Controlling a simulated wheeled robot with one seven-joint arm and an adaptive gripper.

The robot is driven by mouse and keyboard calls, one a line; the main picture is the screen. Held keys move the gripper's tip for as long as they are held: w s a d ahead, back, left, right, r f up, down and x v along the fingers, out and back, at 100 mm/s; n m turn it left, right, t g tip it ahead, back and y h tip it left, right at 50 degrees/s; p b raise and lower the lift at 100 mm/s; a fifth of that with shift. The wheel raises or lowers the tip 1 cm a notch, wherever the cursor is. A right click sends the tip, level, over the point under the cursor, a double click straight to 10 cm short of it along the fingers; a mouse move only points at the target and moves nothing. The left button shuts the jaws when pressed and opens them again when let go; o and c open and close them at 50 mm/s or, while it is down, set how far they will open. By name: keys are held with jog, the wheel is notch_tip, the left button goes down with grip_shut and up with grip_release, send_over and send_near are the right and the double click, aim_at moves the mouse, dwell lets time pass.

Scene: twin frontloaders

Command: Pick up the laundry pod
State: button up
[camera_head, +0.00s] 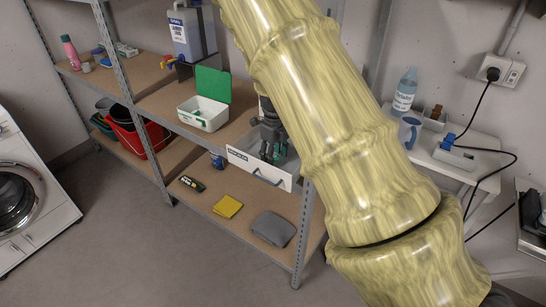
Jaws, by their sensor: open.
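I cannot make out the laundry pod clearly. My gripper (269,154) is dark grey, points down and is open, with its fingers at the open white drawer (256,171) under the middle shelf. The drawer has a label and a blue-grey handle on its front. The gripper and drawer front hide much of the inside, and I cannot tell whether anything lies between the fingers. A white box (203,119) with a raised green lid (213,84) stands open on the shelf to the left; small green items show in it.
A metal shelf post (303,235) stands just right of the drawer. A yellow cloth (227,206) and a grey cloth (272,229) lie on the lower shelf.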

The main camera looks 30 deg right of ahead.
jog(key=c, duration=0.9)
jog(key=shift+r, duration=0.1)
